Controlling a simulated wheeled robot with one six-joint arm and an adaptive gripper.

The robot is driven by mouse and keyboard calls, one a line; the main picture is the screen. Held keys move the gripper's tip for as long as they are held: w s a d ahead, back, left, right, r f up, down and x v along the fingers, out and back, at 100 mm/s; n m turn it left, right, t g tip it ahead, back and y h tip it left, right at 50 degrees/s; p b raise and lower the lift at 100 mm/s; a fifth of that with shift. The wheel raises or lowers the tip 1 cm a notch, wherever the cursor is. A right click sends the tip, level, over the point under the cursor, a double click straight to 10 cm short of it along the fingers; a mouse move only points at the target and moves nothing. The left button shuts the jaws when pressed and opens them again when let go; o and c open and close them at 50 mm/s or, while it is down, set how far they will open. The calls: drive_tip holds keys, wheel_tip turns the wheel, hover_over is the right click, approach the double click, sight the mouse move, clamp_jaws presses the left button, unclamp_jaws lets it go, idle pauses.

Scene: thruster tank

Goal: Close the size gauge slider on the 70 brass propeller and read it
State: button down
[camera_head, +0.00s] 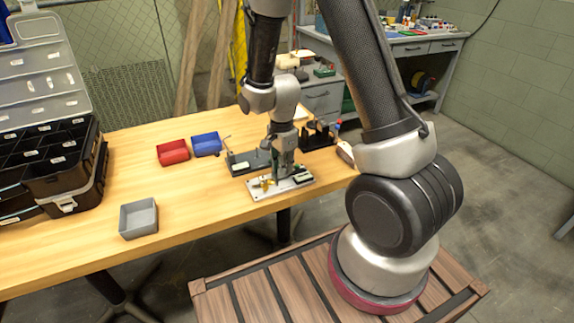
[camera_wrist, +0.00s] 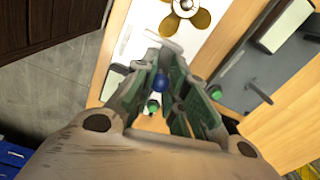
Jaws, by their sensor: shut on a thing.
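The brass propeller (camera_wrist: 190,14) lies on the white plate of the size gauge (camera_wrist: 222,30) at the top of the wrist view. In the head view the gauge (camera_head: 298,184) is near the table's front edge, with the propeller (camera_head: 265,184) on its left part. My gripper (camera_head: 284,177) reaches down onto the gauge, right of the propeller. A pale bar lies between knob and propeller. The scale is not readable.
A grey fixture (camera_head: 240,163) stands just behind the gauge, and a black holder (camera_head: 318,137) to its right. Red (camera_head: 172,152), blue (camera_head: 207,145) and grey (camera_head: 138,219) bins and an open black case (camera_head: 62,185) are to the left. The table between is clear.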

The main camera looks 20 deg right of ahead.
drive_tip(key=shift+a, duration=0.1)
drive_tip(key=c, duration=1.4)
unclamp_jaws()
drive_tip(key=shift+o, duration=0.2)
drive_tip(key=shift+w+a, duration=0.1)
wheel_tip(320, 180, up, 12)
